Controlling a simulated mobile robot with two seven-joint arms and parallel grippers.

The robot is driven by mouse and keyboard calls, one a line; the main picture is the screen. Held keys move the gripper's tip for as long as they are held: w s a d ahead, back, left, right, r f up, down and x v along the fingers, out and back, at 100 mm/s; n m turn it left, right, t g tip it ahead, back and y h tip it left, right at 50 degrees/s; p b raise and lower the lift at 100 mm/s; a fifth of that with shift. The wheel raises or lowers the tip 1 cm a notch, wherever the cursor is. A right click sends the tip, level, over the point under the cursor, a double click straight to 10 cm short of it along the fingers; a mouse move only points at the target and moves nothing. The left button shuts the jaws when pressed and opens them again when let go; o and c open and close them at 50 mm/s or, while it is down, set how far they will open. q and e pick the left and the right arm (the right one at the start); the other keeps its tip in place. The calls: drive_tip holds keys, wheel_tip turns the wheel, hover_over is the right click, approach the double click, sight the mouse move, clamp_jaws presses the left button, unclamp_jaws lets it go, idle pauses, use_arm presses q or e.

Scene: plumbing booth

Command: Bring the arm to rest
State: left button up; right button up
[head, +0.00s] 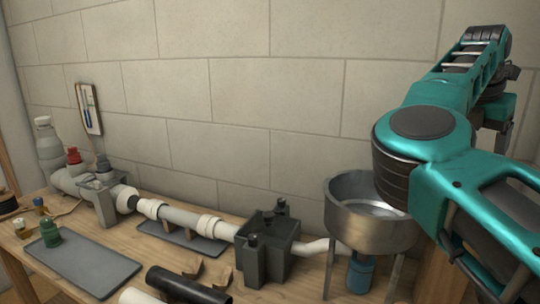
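My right arm (425,150), teal with dark joints, comes in from the lower right. It bends at a large round joint and its farther part rises to the upper right, in front of the wall. I make out no fingers of my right gripper. My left arm and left gripper do not show. The round joint overlaps the right rim of a metal basin (352,220) in the picture; I cannot tell how far apart they are.
A wooden bench (150,240) runs along the block wall. It carries a pipe line (180,215), a dark clamp block (266,250), a grey mat (85,265) with a green bottle (49,232), and a black pipe (188,285). A blue part (361,272) is under the basin.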

drive_tip(key=x, duration=0.6)
drive_tip(key=shift+f, duration=0.2)
drive_tip(key=n+t+b, duration=0.1)
drive_tip(key=n, duration=0.1)
drive_tip(key=shift+r+n, duration=0.1)
drive_tip(key=shift+n, duration=0.2)
drive_tip(key=shift+n+y+b, duration=0.5)
drive_tip(key=shift+n+b, duration=0.05)
drive_tip(key=shift+n, duration=0.25)
drive_tip(key=shift+n+t, duration=0.4)
drive_tip(key=shift+n, duration=0.3)
drive_tip(key=shift+r+n+y, duration=0.1)
drive_tip(key=shift+n+y, duration=0.6)
drive_tip(key=shift+n, duration=0.5)
drive_tip(key=n, duration=0.2)
drive_tip(key=shift+r+n+t+y, duration=0.1)
drive_tip(key=shift+n+t+y, duration=0.2)
drive_tip(key=shift+t+y, duration=0.1)
drive_tip(key=n+y+p, duration=0.1)
drive_tip(key=n+p, duration=0.1)
drive_tip(key=n, duration=0.1)
drive_tip(key=shift+d+r+n+p, duration=0.1)
drive_tip(key=shift+n+p, duration=0.2)
drive_tip(key=v, duration=0.6)
drive_tip(key=shift+r+b, duration=0.15)
drive_tip(key=shift+b, duration=0.3)
